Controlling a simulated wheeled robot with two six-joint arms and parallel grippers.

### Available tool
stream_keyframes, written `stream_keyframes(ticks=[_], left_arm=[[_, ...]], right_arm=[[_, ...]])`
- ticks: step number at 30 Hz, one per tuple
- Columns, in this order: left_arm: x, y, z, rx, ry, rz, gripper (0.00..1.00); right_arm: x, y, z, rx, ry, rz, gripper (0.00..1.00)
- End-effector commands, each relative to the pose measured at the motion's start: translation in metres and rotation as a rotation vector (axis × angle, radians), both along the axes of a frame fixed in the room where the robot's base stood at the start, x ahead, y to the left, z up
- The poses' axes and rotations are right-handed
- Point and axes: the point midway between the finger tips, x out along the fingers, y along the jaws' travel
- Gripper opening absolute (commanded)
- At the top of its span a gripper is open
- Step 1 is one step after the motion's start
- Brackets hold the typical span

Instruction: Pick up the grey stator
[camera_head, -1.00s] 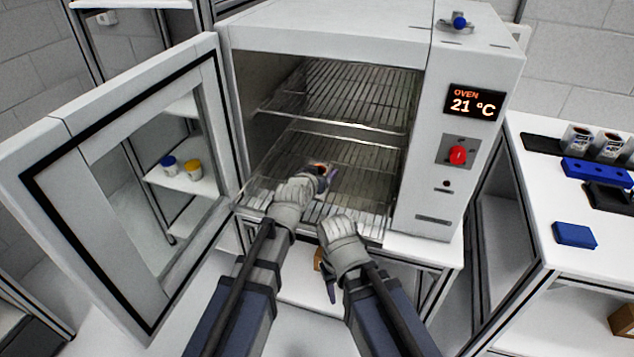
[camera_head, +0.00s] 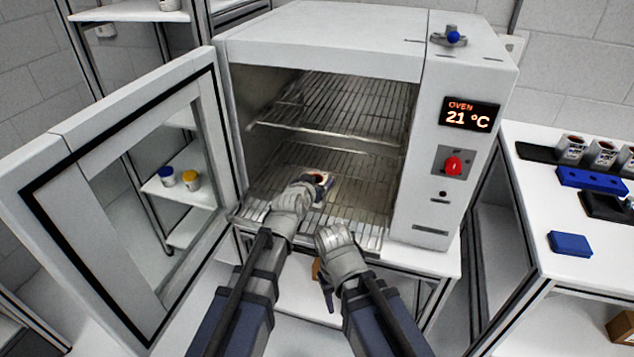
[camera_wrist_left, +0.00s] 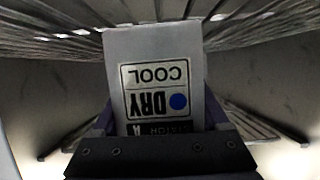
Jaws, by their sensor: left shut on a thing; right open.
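The grey stator (camera_wrist_left: 150,48) fills the middle of the left wrist view; its label is upside down and reads DRY and COOL, with a blue dot. In the head view the stator (camera_head: 318,180) shows small, with a reddish top, inside the oven over the lower rack. My left gripper (camera_head: 314,192) reaches through the open oven front and is shut on the stator. Whether the stator touches the rack is hard to tell. My right gripper (camera_head: 327,290) is open and empty, low in front of the oven; its fingers are partly hidden by its wrist.
The oven (camera_head: 320,30) reads 21 °C; its door (camera_head: 75,165) stands open to the left. The upper rack (camera_head: 345,105) is empty. On the right table (camera_head: 545,200) are several similar cylinders (camera_head: 603,152), a blue holder (camera_head: 592,180) and a blue block (camera_head: 570,243).

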Motion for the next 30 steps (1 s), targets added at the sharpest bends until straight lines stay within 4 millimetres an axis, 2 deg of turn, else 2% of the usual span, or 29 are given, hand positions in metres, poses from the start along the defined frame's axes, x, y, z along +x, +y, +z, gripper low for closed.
stream_keyframes(ticks=[1,18,22,30], left_arm=[[0.0,0.0,0.009,-0.001,-0.002,0.0,0.0],[0.0,0.0,0.086,-0.001,-0.002,0.0,0.0],[0.0,0.0,0.093,-0.001,-0.002,0.0,0.0],[0.0,0.0,0.092,-0.001,-0.002,0.0,0.0]], right_arm=[[0.0,0.0,0.009,0.0,0.0,0.0,0.5],[0.0,0.0,0.086,0.0,0.0,-0.001,0.5],[0.0,0.0,0.092,0.0,0.0,-0.001,0.5],[0.0,0.0,0.092,0.0,0.0,-0.001,0.5]])
